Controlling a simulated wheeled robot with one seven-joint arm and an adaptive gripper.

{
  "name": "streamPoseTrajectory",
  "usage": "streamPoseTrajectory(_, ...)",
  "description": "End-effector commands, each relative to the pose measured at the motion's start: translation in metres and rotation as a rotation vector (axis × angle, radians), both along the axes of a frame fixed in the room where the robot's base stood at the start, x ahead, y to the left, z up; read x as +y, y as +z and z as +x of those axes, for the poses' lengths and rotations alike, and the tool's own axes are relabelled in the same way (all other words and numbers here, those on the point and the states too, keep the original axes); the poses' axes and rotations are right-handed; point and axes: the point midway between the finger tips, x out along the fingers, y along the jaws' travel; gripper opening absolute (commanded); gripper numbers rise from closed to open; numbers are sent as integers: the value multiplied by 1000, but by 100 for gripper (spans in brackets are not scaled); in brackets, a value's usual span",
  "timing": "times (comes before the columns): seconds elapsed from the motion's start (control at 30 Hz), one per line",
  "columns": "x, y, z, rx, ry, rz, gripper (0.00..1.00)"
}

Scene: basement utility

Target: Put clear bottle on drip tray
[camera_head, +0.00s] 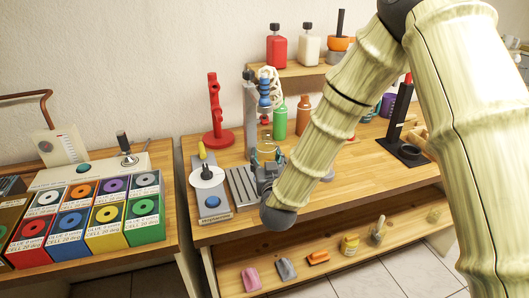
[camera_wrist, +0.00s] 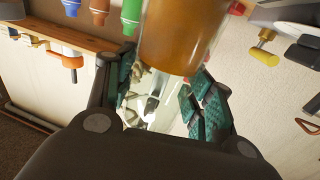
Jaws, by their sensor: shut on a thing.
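The clear bottle (camera_head: 265,138) is see-through with a yellowish tint in the head view, standing just above my gripper. In the wrist view the clear bottle (camera_wrist: 183,35) fills the top middle, with orange-brown colour showing through it. My gripper (camera_head: 266,160) is shut on it; its green-padded fingers (camera_wrist: 165,100) lie on either side. The drip tray appears to be the grey slatted plate (camera_head: 241,186) on the wooden bench, just left of my gripper. My gripper and arm hide part of the bench behind, and I cannot tell how high the bottle is held.
A grey base with a white disc (camera_head: 207,175) and blue button stands left of the slatted plate. A red stand (camera_head: 216,130) and a grey column (camera_head: 250,115) rise behind. Green (camera_head: 280,122) and orange (camera_head: 303,115) bottles stand close behind. Coloured boxes (camera_head: 85,220) fill the left table.

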Motion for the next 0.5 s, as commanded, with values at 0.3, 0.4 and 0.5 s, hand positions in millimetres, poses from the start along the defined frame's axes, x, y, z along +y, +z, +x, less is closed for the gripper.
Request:
streamPoseTrajectory(0.3, 5, 3, 35, -3, 0, 2, 11)
streamPoseTrajectory(0.4, 6, -3, 43, 1, 1, 1, 11)
streamPoseTrajectory(0.5, 6, -10, 42, 0, 1, 1, 11)
